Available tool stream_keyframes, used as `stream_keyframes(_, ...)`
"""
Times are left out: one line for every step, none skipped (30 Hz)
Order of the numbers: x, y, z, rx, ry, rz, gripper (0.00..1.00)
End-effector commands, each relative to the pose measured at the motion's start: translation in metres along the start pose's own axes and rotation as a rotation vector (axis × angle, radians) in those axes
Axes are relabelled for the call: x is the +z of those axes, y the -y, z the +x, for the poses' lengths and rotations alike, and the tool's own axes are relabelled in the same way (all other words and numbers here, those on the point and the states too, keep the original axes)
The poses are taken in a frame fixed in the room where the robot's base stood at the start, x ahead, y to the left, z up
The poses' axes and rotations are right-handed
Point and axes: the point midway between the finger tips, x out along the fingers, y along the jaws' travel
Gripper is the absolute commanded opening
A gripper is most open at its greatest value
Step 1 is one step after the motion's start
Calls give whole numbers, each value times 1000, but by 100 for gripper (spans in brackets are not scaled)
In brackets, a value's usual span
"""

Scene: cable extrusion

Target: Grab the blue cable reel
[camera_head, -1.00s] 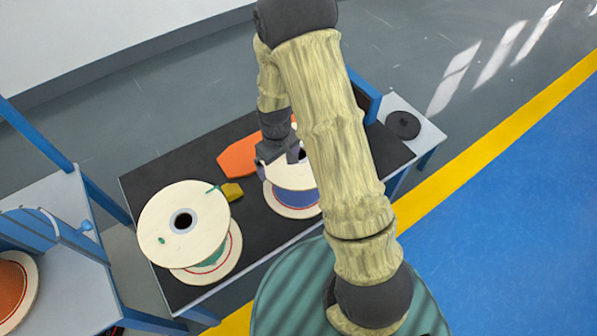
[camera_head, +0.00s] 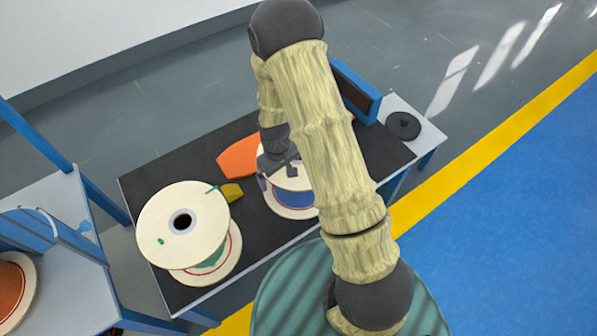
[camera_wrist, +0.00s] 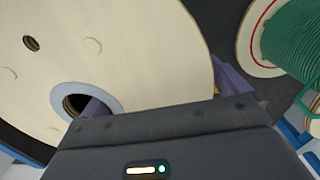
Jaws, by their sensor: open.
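The blue cable reel (camera_head: 290,198) stands on the dark table top, its cream flange facing up and its right side hidden behind my arm. In the wrist view its large cream flange (camera_wrist: 135,45) fills the upper left, with the centre hole at lower left. My gripper (camera_head: 278,174) is open over the left part of this reel. In the wrist view one purple finger shows at the centre hole and the other beyond the flange's outer rim, so the flange lies between them. Finger depth and contact are hard to tell.
A green cable reel (camera_head: 183,222) stands left on the same table (camera_head: 165,175); its green windings also show in the wrist view (camera_wrist: 294,40). A yellow block (camera_head: 232,192) lies between the reels. An orange piece (camera_head: 238,157) lies behind. A blue-framed panel (camera_head: 356,90) stands at the back right.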

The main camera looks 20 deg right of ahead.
Motion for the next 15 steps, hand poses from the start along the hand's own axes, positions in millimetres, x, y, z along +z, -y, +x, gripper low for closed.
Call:
stream_keyframes(0,0,0,0,0,0,100)
stream_keyframes(0,0,0,0,0,0,100)
stream_keyframes(0,0,0,0,0,0,100)
stream_keyframes(0,0,0,0,0,0,100)
stream_keyframes(0,0,0,0,0,0,100)
stream_keyframes(0,0,0,0,0,0,100)
stream_keyframes(0,0,0,0,0,0,100)
stream_keyframes(0,0,0,0,0,0,96)
stream_keyframes(0,0,0,0,0,0,88)
stream_keyframes(0,0,0,0,0,0,82)
stream_keyframes(0,0,0,0,0,0,76)
stream_keyframes(0,0,0,0,0,0,69)
stream_keyframes(0,0,0,0,0,0,63)
stream_keyframes(0,0,0,0,0,0,57)
stream_keyframes(0,0,0,0,0,0,49)
